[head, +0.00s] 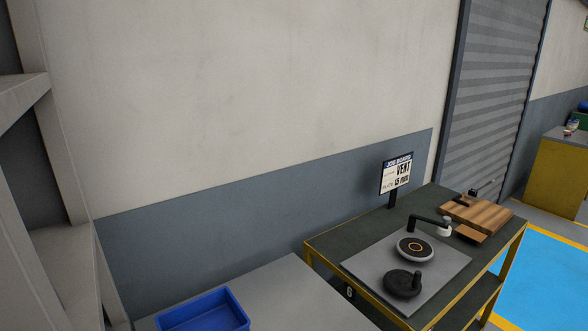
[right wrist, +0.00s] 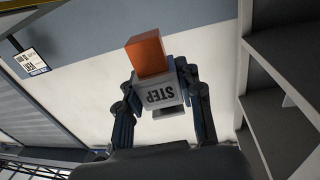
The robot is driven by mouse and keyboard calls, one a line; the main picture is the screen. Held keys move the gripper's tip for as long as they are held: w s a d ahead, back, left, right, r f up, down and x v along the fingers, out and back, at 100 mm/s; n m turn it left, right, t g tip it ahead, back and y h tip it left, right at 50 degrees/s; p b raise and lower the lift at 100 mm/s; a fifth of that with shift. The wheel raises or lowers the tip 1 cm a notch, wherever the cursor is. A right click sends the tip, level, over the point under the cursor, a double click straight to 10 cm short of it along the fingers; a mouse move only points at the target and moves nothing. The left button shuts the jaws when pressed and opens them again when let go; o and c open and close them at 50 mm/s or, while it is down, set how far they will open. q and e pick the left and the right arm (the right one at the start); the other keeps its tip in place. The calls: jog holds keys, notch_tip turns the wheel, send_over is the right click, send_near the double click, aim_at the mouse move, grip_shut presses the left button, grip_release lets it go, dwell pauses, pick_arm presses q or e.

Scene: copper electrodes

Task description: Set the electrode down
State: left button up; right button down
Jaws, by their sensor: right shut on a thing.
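The electrode (right wrist: 148,57) has an orange copper block on a grey holder (right wrist: 159,95) marked "STEP", whose lettering appears upside down in the right wrist view. My right gripper (right wrist: 164,90) is shut on the grey holder, with one finger on each side. The copper block sticks out beyond the fingers. The electrode is held in the air, with the wall behind it and no surface touching it in view. My right gripper and the electrode do not show in the head view. My left gripper is in neither view.
A blue bin (head: 204,294) stands on a grey table (head: 290,284). The grey table is clear right of the bin.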

jog(key=s+d+m+t+h, duration=0.1)
jog(key=d+h, duration=0.3)
jog(key=d, duration=0.6)
jog(key=s+d+m+t+h+b, duration=0.1)
jog(key=s+d+m+h, duration=0.2)
jog(key=d, duration=0.7)
jog(key=shift+r+m+h, duration=0.3)
jog(key=shift+m+h, duration=0.4)
jog(key=shift+m, duration=0.1)
jog(key=shift+d, duration=0.1)
